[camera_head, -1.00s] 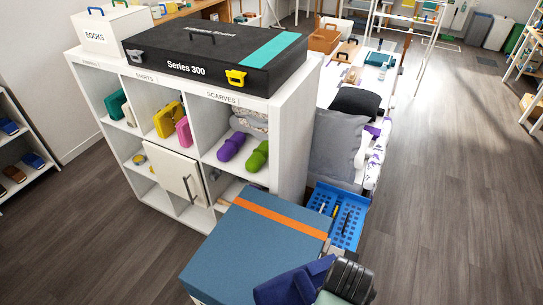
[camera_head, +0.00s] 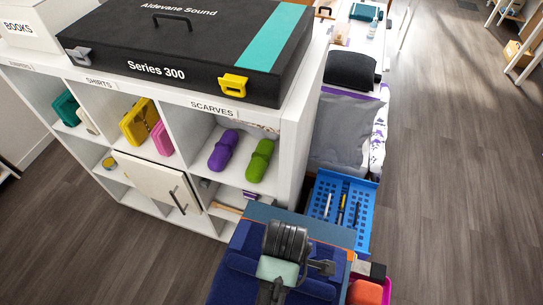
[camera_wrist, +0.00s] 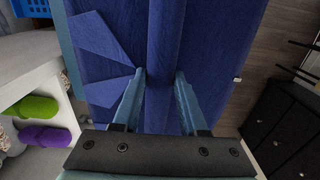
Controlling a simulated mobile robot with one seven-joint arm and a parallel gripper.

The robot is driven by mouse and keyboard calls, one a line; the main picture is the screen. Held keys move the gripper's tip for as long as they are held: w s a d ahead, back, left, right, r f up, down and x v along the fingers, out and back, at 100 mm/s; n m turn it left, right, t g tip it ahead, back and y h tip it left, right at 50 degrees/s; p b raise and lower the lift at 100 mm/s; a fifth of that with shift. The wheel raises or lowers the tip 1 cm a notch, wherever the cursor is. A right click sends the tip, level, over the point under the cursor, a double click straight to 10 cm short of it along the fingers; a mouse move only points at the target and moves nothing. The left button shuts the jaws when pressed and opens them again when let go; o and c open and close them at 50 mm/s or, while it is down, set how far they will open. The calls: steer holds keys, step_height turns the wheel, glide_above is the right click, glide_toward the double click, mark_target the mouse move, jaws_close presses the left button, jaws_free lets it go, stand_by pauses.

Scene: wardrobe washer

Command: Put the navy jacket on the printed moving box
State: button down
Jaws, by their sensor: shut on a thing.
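The navy jacket (camera_head: 232,282) lies spread below my gripper in the head view and fills the middle of the wrist view (camera_wrist: 110,50). My gripper (camera_wrist: 160,76) is shut on a raised fold of it. A blue box with an orange stripe (camera_head: 300,229) shows behind the jacket in the head view, mostly hidden by the jacket and my arm. I cannot tell whether the jacket touches it. A white box printed "BOOKS" (camera_head: 28,32) stands on the shelf unit at the upper left.
A white cubby shelf (camera_head: 300,125) stands left, with a black "Series 300" case (camera_head: 150,70) on top. A blue basket (camera_head: 330,205) with pens is behind the blue box. A pink container (camera_head: 385,292) is at the lower right.

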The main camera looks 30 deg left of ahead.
steer(key=f, duration=0.4)
steer(key=shift+s+d+f, duration=0.1)
steer(key=shift+d+f, duration=0.1)
steer(key=shift+f, duration=0.2)
steer(key=shift+a+f, duration=0.1)
steer(key=shift+f, duration=2.35)
steer(key=shift+f, duration=0.1)
steer(key=shift+c, duration=2.2)
jaws_free()
steer(key=shift+f, duration=0.1)
step_height(320, 180, up, 12)
steer(key=shift+r, duration=0.2)
